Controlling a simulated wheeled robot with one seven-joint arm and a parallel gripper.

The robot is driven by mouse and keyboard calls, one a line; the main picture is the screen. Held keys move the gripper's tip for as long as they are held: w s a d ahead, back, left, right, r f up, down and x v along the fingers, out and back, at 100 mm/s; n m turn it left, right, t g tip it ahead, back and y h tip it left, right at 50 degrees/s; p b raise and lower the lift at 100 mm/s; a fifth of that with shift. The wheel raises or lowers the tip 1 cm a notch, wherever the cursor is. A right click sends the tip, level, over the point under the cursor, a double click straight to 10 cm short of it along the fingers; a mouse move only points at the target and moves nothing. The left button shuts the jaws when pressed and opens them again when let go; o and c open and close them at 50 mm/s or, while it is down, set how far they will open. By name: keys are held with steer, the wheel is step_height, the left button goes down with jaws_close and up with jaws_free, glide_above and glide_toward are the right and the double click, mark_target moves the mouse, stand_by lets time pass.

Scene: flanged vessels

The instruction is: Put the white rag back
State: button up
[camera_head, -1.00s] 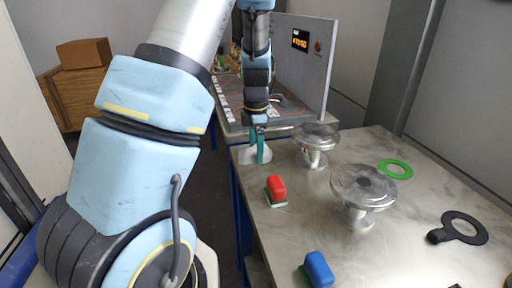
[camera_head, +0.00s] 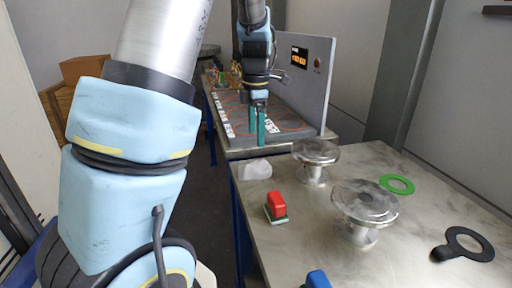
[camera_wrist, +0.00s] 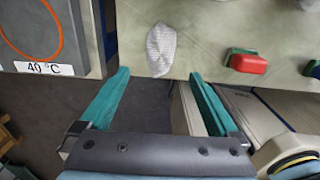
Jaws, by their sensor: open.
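In the wrist view the rag (camera_wrist: 161,49) lies near the table edge, beyond my fingertips. My gripper (camera_head: 257,142) has green fingers and hangs above and behind the rag in the head view. In the wrist view my gripper (camera_wrist: 158,75) is open, with nothing between its fingers and dark floor below. The rag is apart from both fingers.
A red-handled block (camera_head: 276,207), two flanged metal vessels (camera_head: 316,153) (camera_head: 364,203), a green ring (camera_head: 397,184), a black ring gasket (camera_head: 465,244) and a blue block (camera_head: 317,280) are on the table (camera_head: 300,250). The bench with the grey upright panel (camera_head: 317,75) stands behind.

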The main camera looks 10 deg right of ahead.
steer(key=s+a+f+m+t, duration=0.1)
steer(key=s+a+f+m, duration=0.3)
steer(key=s+a+m, duration=1)
steer(key=a+m, duration=0.2)
steer(key=m, duration=0.4)
steer(key=shift+a+m+t, duration=0.2)
steer(key=shift+m+t, duration=0.1)
